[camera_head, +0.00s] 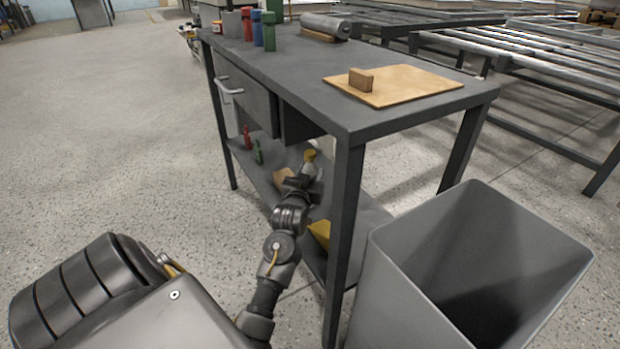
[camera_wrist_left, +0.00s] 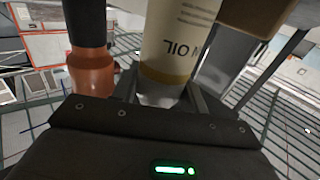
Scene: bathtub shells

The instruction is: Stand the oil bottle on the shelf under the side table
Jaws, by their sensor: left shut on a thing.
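The side table (camera_head: 290,62) is dark grey, with a lower shelf (camera_head: 368,215) under it. My left gripper (camera_head: 303,178) reaches in between the table top and this shelf. It is shut on the oil bottle, whose yellow end (camera_head: 310,155) shows just past the fingers in the head view. My right gripper is out of view.
A small red bottle (camera_head: 247,138) and green bottle (camera_head: 258,153) stand on the shelf's far end. A tan block (camera_head: 283,178) and yellow thing (camera_head: 320,233) lie near my arm. A front table leg (camera_head: 343,240) and grey bin (camera_head: 400,290) stand right of my arm.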

